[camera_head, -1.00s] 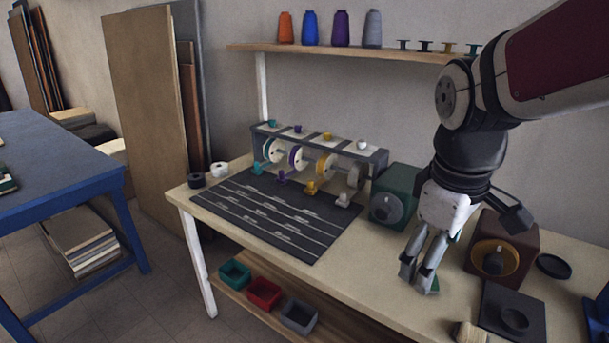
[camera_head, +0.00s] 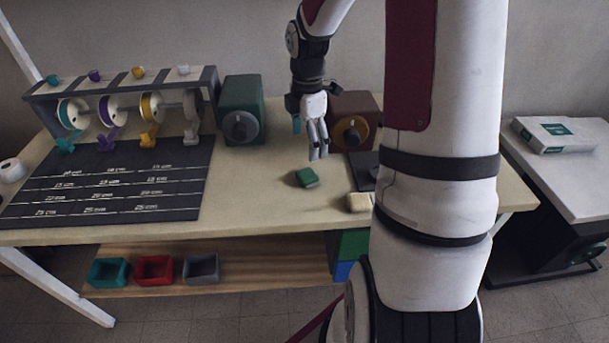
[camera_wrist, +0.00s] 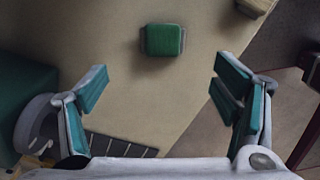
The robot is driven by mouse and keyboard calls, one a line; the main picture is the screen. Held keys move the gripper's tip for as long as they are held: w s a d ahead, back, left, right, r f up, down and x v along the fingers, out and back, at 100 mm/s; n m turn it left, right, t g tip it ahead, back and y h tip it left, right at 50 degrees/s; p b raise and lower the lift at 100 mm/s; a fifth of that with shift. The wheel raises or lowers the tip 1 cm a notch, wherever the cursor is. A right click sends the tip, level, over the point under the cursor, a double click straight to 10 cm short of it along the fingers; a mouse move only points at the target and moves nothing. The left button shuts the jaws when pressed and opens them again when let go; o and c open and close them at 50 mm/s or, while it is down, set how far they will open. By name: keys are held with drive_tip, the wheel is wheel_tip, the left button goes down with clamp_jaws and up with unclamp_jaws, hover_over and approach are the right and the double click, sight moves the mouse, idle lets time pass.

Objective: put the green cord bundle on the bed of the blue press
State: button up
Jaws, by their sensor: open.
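The green cord bundle (camera_head: 307,177) is a small green block with grey ends. It lies on the cream workbench top, near the middle of the head view. My gripper (camera_head: 318,156) points down just behind and above it, apart from it. In the wrist view the bundle (camera_wrist: 162,40) lies ahead of my gripper (camera_wrist: 160,85), roughly centred between the spread, teal-padded fingers. The gripper is open and empty. I cannot make out the blue press or its bed now; my arm hides part of the bench's right side.
A beige block (camera_head: 359,202) lies right of the bundle, near the front edge. A green box with a dial (camera_head: 241,112) and a brown one (camera_head: 354,126) stand behind. A dark ruled mat (camera_head: 110,180) and spool rack lie left. A white side table (camera_head: 575,170) stands at far right.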

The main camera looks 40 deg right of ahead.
sight(308, 174)
drive_tip(key=f, duration=0.5)
drive_tip(key=f+b, duration=0.1)
drive_tip(key=f, duration=0.4)
drive_tip(key=shift+s+f, duration=0.2)
drive_tip(key=shift+f, duration=0.2)
drive_tip(key=c, duration=1.1)
drive_tip(key=shift+r, duration=0.8)
wheel_tip(308, 174, up, 2)
drive_tip(key=shift+r, duration=0.2)
drive_tip(key=s+p, duration=0.1)
drive_tip(key=s, duration=0.9)
drive_tip(key=s+r+p, duration=0.1)
drive_tip(key=s, duration=0.5)
drive_tip(key=shift+d+p, duration=0.2)
drive_tip(key=shift+p, duration=0.1)
